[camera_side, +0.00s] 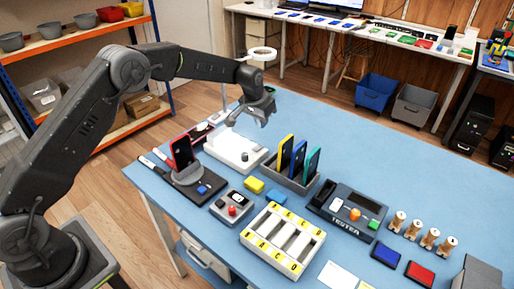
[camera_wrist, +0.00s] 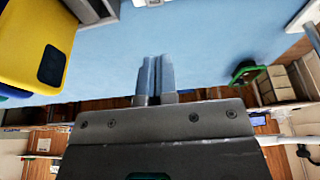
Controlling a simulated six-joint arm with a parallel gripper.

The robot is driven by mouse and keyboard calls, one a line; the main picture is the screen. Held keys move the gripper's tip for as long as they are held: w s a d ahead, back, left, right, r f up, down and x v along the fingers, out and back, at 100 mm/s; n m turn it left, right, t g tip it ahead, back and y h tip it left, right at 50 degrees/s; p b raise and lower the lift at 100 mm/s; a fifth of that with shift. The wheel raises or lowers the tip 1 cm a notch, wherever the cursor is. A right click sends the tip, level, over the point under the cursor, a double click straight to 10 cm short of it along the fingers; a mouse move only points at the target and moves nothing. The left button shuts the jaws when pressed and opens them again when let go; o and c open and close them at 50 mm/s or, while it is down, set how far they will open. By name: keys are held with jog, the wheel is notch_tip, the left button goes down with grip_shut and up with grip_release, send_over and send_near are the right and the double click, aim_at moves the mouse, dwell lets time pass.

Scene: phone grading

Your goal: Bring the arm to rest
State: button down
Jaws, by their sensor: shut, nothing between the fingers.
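My gripper (camera_side: 262,116) hangs at the end of my raised arm, above the blue table (camera_side: 350,135) near its back left part. In the wrist view my gripper (camera_wrist: 156,62) has its two fingers together with nothing between them. It is apart from everything on the table. The nearest things below it in the side view are a white stand (camera_side: 232,150) and a grey rack (camera_side: 296,180) holding several upright phones. A yellow phone (camera_wrist: 38,35) shows at the upper left of the wrist view.
A red phone (camera_side: 181,151) stands on a grey holder. A tester box (camera_side: 345,210), a white-and-yellow tray (camera_side: 283,240), a button box (camera_side: 232,206) and several wooden pegs (camera_side: 414,230) occupy the front. Shelves (camera_side: 75,38) stand behind my arm. The table's back right is clear.

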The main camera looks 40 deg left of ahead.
jog(key=s+d+r+t, duration=0.1)
jog(key=s+r, duration=1.8)
jog(key=r, duration=0.1)
jog(key=s+f+t, duration=0.1)
jog(key=s, duration=2.2)
jog(key=shift+d+f, duration=0.3)
jog(key=shift+d, duration=0.05)
jog(key=c, duration=1.8)
grip_release()
